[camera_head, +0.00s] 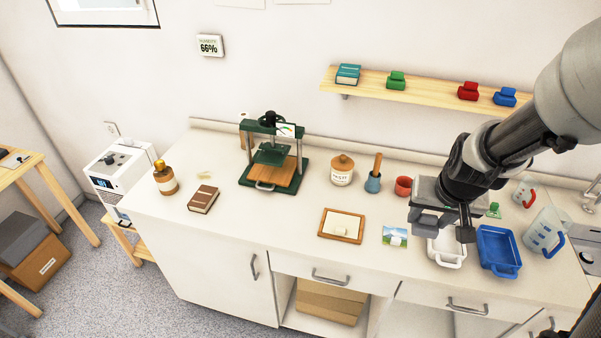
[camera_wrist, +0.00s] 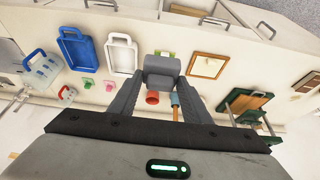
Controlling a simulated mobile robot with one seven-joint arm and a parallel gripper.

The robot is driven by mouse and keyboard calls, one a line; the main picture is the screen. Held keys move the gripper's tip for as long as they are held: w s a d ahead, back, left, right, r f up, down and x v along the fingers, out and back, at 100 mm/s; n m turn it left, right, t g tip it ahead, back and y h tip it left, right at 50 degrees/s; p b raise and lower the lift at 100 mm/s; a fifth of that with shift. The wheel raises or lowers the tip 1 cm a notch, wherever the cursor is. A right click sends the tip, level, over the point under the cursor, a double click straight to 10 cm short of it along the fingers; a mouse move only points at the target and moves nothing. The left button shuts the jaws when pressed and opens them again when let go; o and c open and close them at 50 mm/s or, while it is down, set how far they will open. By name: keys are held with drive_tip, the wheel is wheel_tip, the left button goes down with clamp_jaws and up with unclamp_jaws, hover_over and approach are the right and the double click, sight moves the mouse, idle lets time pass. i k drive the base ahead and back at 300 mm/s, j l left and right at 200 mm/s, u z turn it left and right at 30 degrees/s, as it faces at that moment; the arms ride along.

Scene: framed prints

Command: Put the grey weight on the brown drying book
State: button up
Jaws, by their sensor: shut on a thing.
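My gripper (camera_head: 438,222) is shut on the grey weight (camera_head: 425,223), held in the air above the right part of the counter, over the white tray's far side in the head view. The weight, a grey block, also shows between the fingertips in the wrist view (camera_wrist: 161,70). The brown drying book (camera_head: 203,199) lies flat and closed on the counter at the left, well apart from my gripper. Its top looks bare. A brown piece at the right edge of the wrist view (camera_wrist: 307,82) looks like the same book.
A brown bottle (camera_head: 165,178) stands left of the book. White (camera_head: 447,250) and blue (camera_head: 498,252) trays lie at right.

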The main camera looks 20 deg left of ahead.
sight(203, 197)
drive_tip(key=j, duration=1.65)
drive_tip(key=k+j, duration=0.1)
drive_tip(key=j, duration=1.6)
